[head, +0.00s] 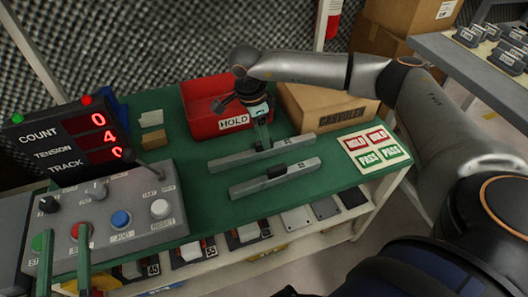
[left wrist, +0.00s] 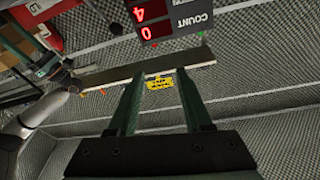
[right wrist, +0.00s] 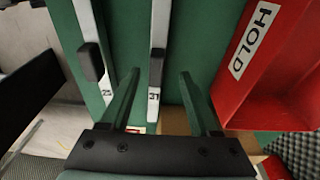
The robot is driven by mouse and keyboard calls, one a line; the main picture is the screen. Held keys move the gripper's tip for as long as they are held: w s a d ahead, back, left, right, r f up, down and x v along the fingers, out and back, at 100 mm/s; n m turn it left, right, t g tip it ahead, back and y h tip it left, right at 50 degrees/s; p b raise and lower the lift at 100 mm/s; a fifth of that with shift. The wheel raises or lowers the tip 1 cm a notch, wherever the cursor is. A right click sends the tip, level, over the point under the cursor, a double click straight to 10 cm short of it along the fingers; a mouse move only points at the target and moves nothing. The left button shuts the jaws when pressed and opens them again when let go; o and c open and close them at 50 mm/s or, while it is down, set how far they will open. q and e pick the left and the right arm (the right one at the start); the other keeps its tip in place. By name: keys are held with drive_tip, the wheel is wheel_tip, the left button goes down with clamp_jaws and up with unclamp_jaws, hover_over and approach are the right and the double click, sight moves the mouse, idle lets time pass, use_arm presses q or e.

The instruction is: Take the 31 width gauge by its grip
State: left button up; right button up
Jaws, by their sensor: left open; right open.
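The 31 width gauge is a grey bar (head: 225,163) on the green bench, the farther of two parallel bars. In the right wrist view its "31" label shows on the bar (right wrist: 155,90), with a black grip (right wrist: 156,66) on it. My right gripper (head: 264,146) is open and points down over this gauge. In the right wrist view its fingertips (right wrist: 157,73) lie either side of the bar near the grip; I cannot tell their exact height. My left gripper (head: 63,232) is open and empty by the control panel, also seen in the left wrist view (left wrist: 160,72).
The 25 gauge (head: 299,169) lies just nearer, parallel. A red HOLD bin (head: 200,127) and a cardboard box (head: 325,115) stand behind. Red and green stickers (head: 372,147) lie at right. The control panel (head: 130,225) and count display (head: 65,138) stand at left.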

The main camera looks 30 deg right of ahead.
use_arm(q)
wheel_tip(320, 180, up, 8)
drive_tip(key=s+m+t+h+b, duration=0.1)
drive_tip(key=s+m+t+h, duration=0.1)
drive_tip(key=h, duration=0.1)
drive_tip(key=shift+s+d+f+m+t, duration=0.2)
drive_tip(key=shift+d+f+m+t, duration=0.05)
drive_tip(key=shift+d+m+t, duration=0.1)
use_arm(e)
drive_tip(key=f, duration=0.5)
drive_tip(key=shift+s+d+f, duration=0.15)
drive_tip(key=shift+s+d, duration=0.1)
drive_tip(key=shift+s, duration=0.05)
clamp_jaws()
